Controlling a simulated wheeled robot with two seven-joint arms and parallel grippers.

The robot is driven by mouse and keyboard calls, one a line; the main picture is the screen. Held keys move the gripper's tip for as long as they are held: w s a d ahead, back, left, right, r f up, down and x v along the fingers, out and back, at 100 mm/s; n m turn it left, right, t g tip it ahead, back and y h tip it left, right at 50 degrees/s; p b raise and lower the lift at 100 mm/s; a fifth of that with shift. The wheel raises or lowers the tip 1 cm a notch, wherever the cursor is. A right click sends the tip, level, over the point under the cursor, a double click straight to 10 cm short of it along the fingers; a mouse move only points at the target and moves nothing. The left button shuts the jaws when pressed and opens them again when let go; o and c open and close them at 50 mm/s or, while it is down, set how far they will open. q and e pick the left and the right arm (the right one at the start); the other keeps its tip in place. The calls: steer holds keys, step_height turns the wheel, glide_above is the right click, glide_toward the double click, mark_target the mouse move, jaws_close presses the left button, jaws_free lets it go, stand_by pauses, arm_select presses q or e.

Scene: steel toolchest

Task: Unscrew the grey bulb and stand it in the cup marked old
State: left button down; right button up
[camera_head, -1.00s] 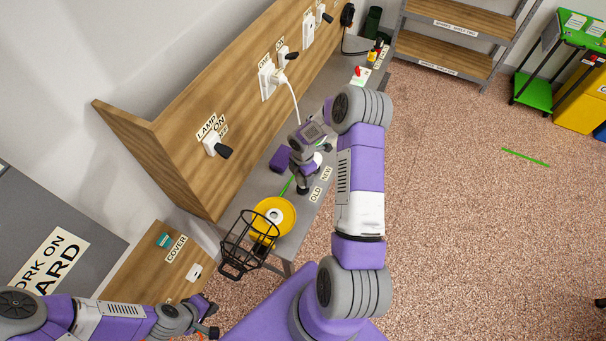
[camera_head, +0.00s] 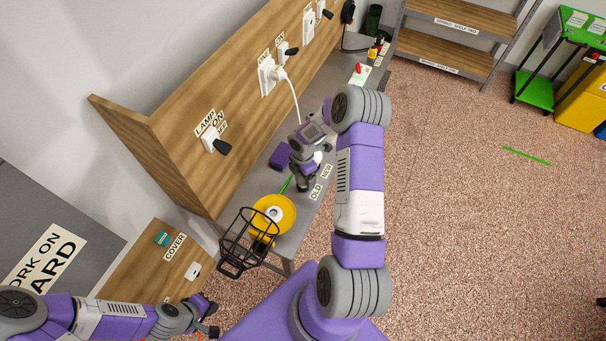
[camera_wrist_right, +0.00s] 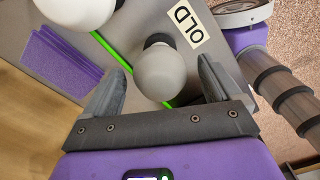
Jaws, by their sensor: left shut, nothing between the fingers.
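The grey bulb (camera_wrist_right: 163,74) sits glass towards the camera in the right wrist view, its base in a dark round cup (camera_wrist_right: 158,39) beside the OLD label (camera_wrist_right: 186,24). My right gripper (camera_wrist_right: 160,88) is open around the bulb, with a visible gap on each side. In the head view my right gripper (camera_head: 301,182) is low over the bench by the OLD label (camera_head: 316,192) and hides the bulb. A white bulb (camera_wrist_right: 75,10) is at the upper left of the wrist view. The yellow lamp (camera_head: 286,205) shows a white socket ring without a bulb. My left gripper (camera_head: 211,320) is shut and empty at the lower left.
A black wire cage (camera_head: 243,247) is in front of the yellow lamp. A purple block (camera_head: 280,156) lies behind my right gripper. The wooden board (camera_head: 190,140) with switches rises along the bench's back. A green strip (camera_wrist_right: 117,55) runs beside the bulb.

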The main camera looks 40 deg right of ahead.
step_height(320, 180, up, 8)
steer(key=shift+f, duration=0.2)
stand_by(0.3)
stand_by(0.9)
